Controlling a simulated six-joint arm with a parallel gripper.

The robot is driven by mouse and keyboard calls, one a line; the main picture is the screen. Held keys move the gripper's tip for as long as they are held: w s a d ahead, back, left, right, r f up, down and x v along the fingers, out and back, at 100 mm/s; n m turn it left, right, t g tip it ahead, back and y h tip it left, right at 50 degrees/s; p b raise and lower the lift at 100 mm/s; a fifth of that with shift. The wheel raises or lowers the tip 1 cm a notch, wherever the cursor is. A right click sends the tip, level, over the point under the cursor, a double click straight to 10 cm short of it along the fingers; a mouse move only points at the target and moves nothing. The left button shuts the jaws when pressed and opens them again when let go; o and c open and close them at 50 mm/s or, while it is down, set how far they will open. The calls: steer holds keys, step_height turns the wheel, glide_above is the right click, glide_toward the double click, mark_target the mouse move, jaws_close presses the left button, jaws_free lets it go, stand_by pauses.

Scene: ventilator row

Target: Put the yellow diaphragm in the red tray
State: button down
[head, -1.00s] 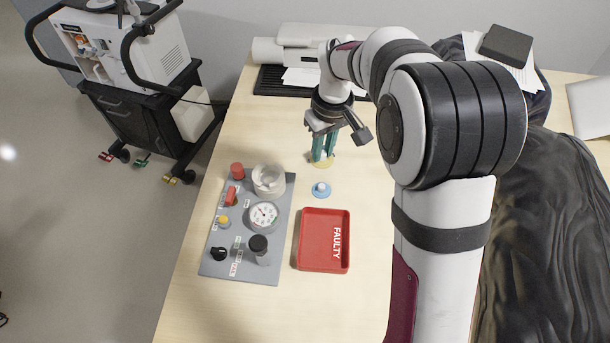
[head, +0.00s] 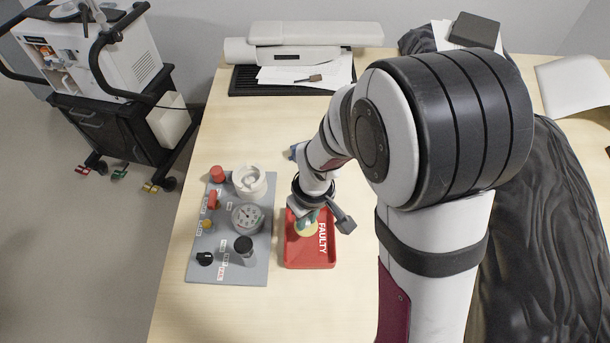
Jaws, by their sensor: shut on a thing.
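The yellow diaphragm (head: 306,230) is a pale yellow disc, partly hidden under my gripper. My gripper (head: 306,219) is shut on it and is over the upper left part of the red tray. The red tray (head: 312,262) is marked FAULTY and lies flat on the table to the right of the grey panel. I cannot tell whether the diaphragm touches the tray floor or is held just above it.
A grey panel (head: 205,265) with a gauge, knobs and a white round cup stands left of the tray. A blue piece (head: 293,152) shows partly behind my arm. Front table is clear.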

mark_target(311, 234)
step_height(311, 234, down, 4)
steer(key=shift+a+f, duration=0.1)
steer(key=shift+a, duration=0.05)
steer(key=shift+f, duration=0.6)
steer(key=c, duration=0.8)
jaws_free()
step_height(311, 234, up, 14)
steer(key=s+d, duration=0.1)
steer(key=s, duration=0.1)
steer(key=s+d+r+m, duration=0.1)
steer(key=s+r+m, duration=0.1)
steer(key=s+m, duration=0.2)
steer(key=s+d+r+m+g, duration=0.1)
steer(key=s+d+m, duration=0.1)
steer(key=s+m, duration=0.2)
steer(key=s+d+r+m+y, duration=0.1)
steer(key=s+m, duration=0.3)
steer(key=s, duration=0.5)
steer(key=shift+d+r+m, duration=0.3)
steer(key=shift+d+r, duration=0.35)
steer(key=shift+r, duration=0.2)
